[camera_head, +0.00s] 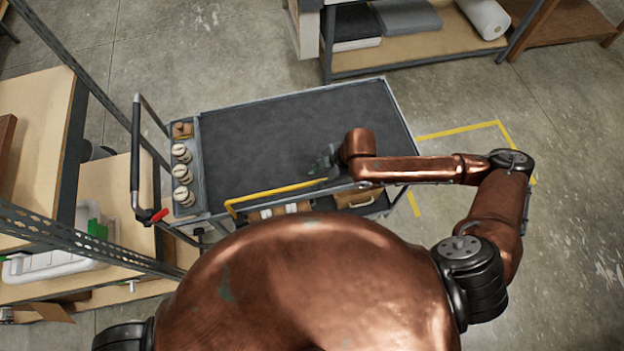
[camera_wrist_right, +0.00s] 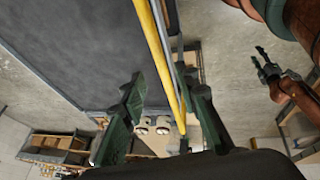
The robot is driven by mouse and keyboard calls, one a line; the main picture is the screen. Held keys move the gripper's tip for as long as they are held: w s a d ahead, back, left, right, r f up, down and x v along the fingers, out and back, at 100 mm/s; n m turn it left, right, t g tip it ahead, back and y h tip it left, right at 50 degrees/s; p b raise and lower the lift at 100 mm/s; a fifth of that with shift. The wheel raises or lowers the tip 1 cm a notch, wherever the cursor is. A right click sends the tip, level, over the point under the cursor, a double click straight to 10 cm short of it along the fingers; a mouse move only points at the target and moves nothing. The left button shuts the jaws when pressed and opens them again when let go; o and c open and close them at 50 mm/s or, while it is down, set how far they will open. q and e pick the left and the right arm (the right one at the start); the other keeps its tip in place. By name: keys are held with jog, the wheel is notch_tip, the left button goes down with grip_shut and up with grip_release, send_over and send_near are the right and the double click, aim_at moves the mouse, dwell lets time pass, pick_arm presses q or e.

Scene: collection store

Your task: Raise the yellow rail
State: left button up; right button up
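The yellow rail (camera_head: 270,192) runs along the near long edge of the grey cart (camera_head: 393,97), bent down at its left end. My right gripper (camera_head: 326,162) is at the right part of the rail, partly hidden by its own wrist. In the right wrist view the gripper (camera_wrist_right: 168,98) is open, and the rail (camera_wrist_right: 160,48) passes between its spread fingers in the picture. I cannot tell whether a finger touches it. My left gripper (camera_wrist_right: 262,62) shows at the right of the wrist view, its fingers apart, away from the rail.
The cart's dark top is bare. Several white-capped jars (camera_head: 181,172) stand in a strip at its left end, beside a black handle (camera_head: 136,150) with a red lever. Items sit on a lower level under the rail. Shelving stands left and behind; yellow tape (camera_head: 458,131) marks the floor.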

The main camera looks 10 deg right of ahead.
jog(key=v, duration=0.8)
jog(key=shift+r, duration=0.1)
